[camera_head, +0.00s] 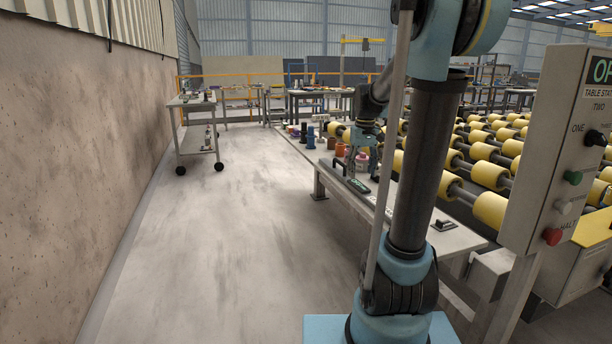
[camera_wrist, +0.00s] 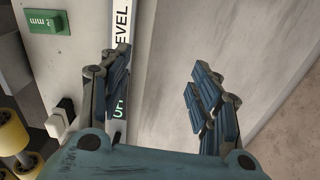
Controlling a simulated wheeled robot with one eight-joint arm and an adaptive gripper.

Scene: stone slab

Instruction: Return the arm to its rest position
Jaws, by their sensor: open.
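My gripper (camera_head: 362,167) hangs over the near edge of the long work table (camera_head: 458,238) in the head view. In the wrist view my gripper (camera_wrist: 163,88) has its two fingers wide apart, with nothing held between them. A pale strip lettered "LEVEL" (camera_wrist: 121,22) runs under the left finger, which hides part of it. The gap between the fingers shows mostly bare grey surface. My arm stands upright in the head view and covers part of the table.
A green block (camera_wrist: 46,22) and a black-and-white piece (camera_wrist: 60,118) lie left in the wrist view. Cups and spools (camera_head: 322,135) stand on the table. Yellow rollers (camera_head: 490,175) and a control panel (camera_head: 560,150) are right. A trolley (camera_head: 197,128) stands left; the floor (camera_head: 235,240) is clear.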

